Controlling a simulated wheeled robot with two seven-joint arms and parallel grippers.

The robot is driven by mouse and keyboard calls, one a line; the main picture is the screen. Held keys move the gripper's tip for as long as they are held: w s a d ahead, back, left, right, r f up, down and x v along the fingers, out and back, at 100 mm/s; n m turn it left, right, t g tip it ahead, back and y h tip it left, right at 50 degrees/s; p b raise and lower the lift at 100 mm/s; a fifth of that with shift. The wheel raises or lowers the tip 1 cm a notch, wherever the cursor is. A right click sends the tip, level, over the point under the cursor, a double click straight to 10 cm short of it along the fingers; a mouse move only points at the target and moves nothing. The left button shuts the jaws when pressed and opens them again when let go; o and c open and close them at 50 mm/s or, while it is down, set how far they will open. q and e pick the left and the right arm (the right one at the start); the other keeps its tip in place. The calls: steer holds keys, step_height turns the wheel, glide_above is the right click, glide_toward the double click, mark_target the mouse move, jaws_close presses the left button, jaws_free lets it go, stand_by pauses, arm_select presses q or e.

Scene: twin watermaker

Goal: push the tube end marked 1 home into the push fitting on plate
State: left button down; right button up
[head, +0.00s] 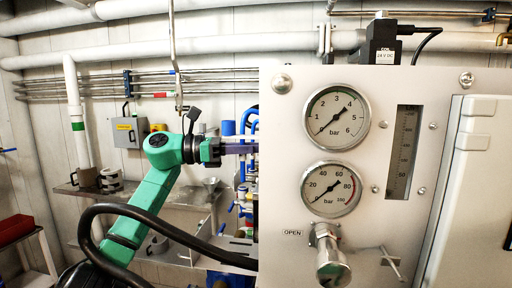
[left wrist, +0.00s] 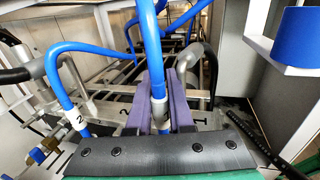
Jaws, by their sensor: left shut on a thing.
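My left gripper (left wrist: 160,84) has purple fingers shut on a blue tube (left wrist: 149,42) with a pale sleeve near its end. The tube runs up and away from between the fingers. The metal plate (left wrist: 203,114) lies beyond and below the fingers, with a "1" mark to their right. The fitting at the tube's end is hidden by the fingers and gripper body, so I cannot tell how they meet. In the head view, my left gripper (head: 238,148) reaches behind the panel's left edge. My right gripper is not in view.
A second blue tube (left wrist: 64,88) with a sleeve marked 2 stands at the left. The gauge panel (head: 390,240) fills the right of the head view. A black hose (head: 165,228) loops across the lower left. A blue cylinder (left wrist: 307,38) sits at the upper right.

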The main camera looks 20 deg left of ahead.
arm_select(q)
steer(key=shift+p, duration=0.45)
stand_by(1.1)
steer(key=shift+f+b, duration=1.1)
steer(key=shift+f, duration=0.35)
steer(key=shift+f, duration=0.35)
steer(key=c, duration=0.9)
jaws_free()
steer(key=shift+o, duration=0.8)
steer(key=shift+w, duration=0.1)
steer(key=shift+f, duration=0.15)
